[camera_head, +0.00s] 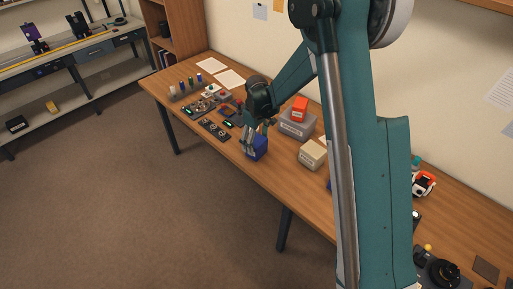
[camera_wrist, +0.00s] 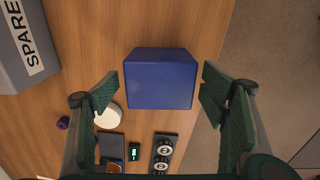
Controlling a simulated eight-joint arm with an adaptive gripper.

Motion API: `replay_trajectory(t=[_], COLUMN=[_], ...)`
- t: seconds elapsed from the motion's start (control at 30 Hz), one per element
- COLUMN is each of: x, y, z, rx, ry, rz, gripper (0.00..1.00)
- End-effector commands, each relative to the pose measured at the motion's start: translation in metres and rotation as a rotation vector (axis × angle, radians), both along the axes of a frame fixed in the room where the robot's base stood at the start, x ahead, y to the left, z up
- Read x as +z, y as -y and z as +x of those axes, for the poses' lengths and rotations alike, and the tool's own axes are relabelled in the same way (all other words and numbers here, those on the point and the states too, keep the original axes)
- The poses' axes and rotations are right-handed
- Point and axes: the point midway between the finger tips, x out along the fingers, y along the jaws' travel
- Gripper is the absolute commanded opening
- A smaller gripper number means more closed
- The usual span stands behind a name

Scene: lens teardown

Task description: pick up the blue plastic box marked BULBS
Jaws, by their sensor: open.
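A blue box (camera_wrist: 160,82) sits on the wooden table near its front edge; in the head view the blue box (camera_head: 258,146) shows just below my gripper. In the wrist view no marking is readable on the faces I see. My gripper (camera_wrist: 160,98) is open, with one green finger pad on each side of the box and a gap on both sides. In the head view my gripper (camera_head: 248,138) is right at the box, pointing down and partly covering it.
A grey box lettered SPARE (camera_wrist: 22,45) stands left of the blue box in the wrist view. A red box (camera_head: 300,108) and a beige box (camera_head: 313,154) are to the right in the head view. Panels with dials (camera_wrist: 163,152) and a white round object (camera_wrist: 108,117) lie nearby.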

Motion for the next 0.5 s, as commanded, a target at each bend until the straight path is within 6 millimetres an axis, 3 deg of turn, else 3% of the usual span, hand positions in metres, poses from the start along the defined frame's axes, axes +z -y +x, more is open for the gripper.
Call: replay_trajectory(t=[0.17,0.43,0.5], x=[0.0001,0.0001,0.0003], y=[0.0001,0.0001,0.0001], z=[0.0001,0.0001,0.0001], rx=[0.000,0.000,0.000], ry=[0.000,0.000,0.000], rz=[0.000,0.000,0.000], gripper=[0.72,0.39,0.38])
